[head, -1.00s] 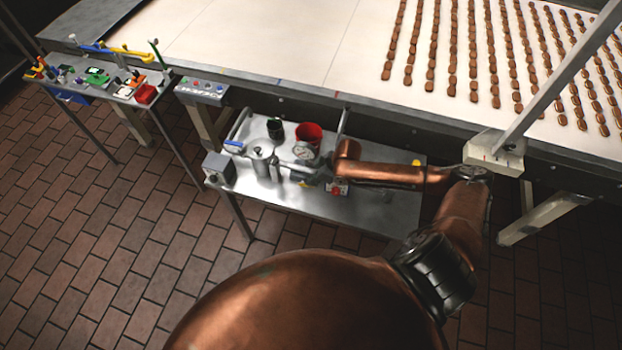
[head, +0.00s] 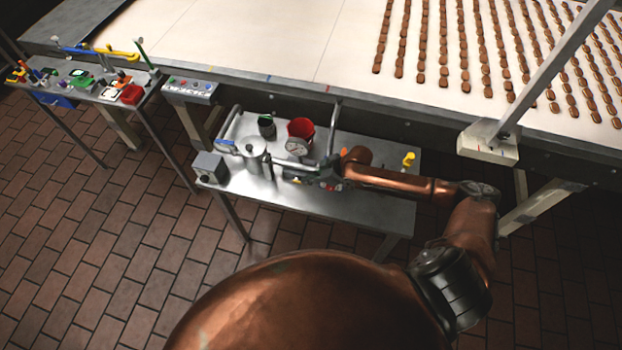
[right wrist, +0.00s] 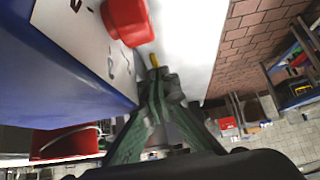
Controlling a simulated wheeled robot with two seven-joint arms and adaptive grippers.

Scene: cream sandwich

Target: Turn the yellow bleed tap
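In the right wrist view a small yellow piece (right wrist: 155,61), which looks like the bleed tap, shows just beyond the fingertips of my right gripper (right wrist: 157,82). The two fingers come together in a narrow V. I cannot tell whether the tips touch the yellow piece. In the head view my right gripper (head: 303,172) is low over the metal bench, pointing left, and a bit of yellow (head: 298,181) shows at its near side. The arm hides most of what is under it. My left gripper is not in view.
A red knob-like part (right wrist: 128,20) is close by the fingers. On the bench (head: 372,207) stand a metal pot (head: 254,158), a gauge (head: 298,146), a red bucket (head: 301,128) and another yellow part (head: 408,159). The conveyor (head: 230,45) is behind.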

